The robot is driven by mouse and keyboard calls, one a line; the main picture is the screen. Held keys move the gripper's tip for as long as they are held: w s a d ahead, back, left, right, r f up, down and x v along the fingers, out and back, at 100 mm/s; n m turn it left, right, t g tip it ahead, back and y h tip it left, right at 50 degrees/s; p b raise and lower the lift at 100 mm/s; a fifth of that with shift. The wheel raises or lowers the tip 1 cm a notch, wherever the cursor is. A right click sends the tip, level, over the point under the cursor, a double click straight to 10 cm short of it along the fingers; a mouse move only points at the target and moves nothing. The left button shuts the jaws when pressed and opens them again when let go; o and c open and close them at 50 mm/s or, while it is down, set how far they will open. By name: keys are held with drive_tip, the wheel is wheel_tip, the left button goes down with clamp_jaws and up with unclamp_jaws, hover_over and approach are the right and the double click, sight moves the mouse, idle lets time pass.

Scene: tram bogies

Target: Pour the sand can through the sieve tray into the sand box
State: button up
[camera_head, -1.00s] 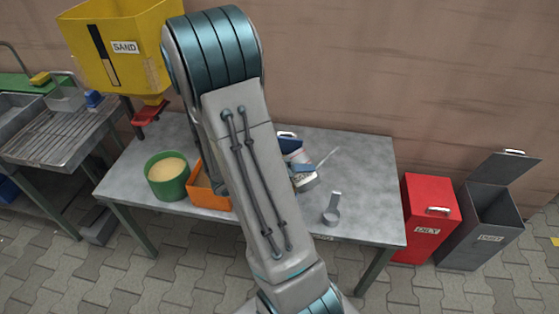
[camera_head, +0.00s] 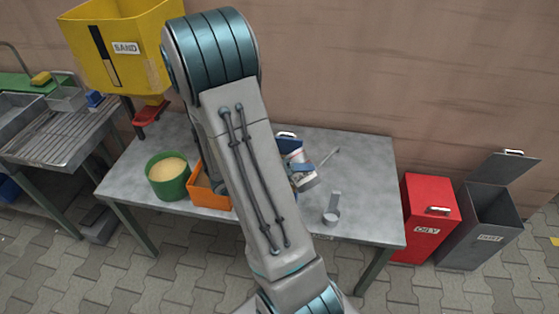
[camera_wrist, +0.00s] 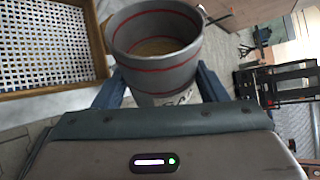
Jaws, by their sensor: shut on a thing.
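My gripper (camera_wrist: 160,90) is shut on the sand can (camera_wrist: 158,70), a grey can with red bands, one blue finger on each side. In the wrist view I see into its open mouth, with some tan sand low inside. The sieve tray (camera_wrist: 95,42), a wooden frame with pale mesh, lies left of the can in that view. In the head view my gripper (camera_head: 298,166) shows just right of my arm, over the table, with the can partly hidden. An orange box (camera_head: 208,200) on the table, likely the sand box, is partly hidden by my arm.
A green tub of sand (camera_head: 167,190) stands left on the metal table (camera_head: 365,190). A scoop (camera_head: 331,212) lies right. A yellow SAND hopper (camera_head: 140,55) hangs back left. Red (camera_head: 430,215) and grey (camera_head: 490,235) bins stand right. The table's right end is clear.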

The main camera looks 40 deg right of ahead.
drive_tip(key=shift+w+r+n+g+p, duration=0.2)
drive_tip(key=shift+r+n+g+p, duration=0.7)
drive_tip(key=shift+p, duration=0.65)
idle(3.0)
drive_tip(key=shift+w+r+n+g+p, duration=0.15)
drive_tip(key=shift+w+r+n+p, duration=0.25)
drive_tip(key=shift+p, duration=0.5)
drive_tip(key=shift+w+r+n+g+p, duration=0.15)
drive_tip(key=shift+w+n+p, duration=0.15)
drive_tip(key=shift+w+p, duration=0.4)
idle(0.8)
drive_tip(key=shift+h+p, duration=0.4)
drive_tip(key=shift+p, duration=0.5)
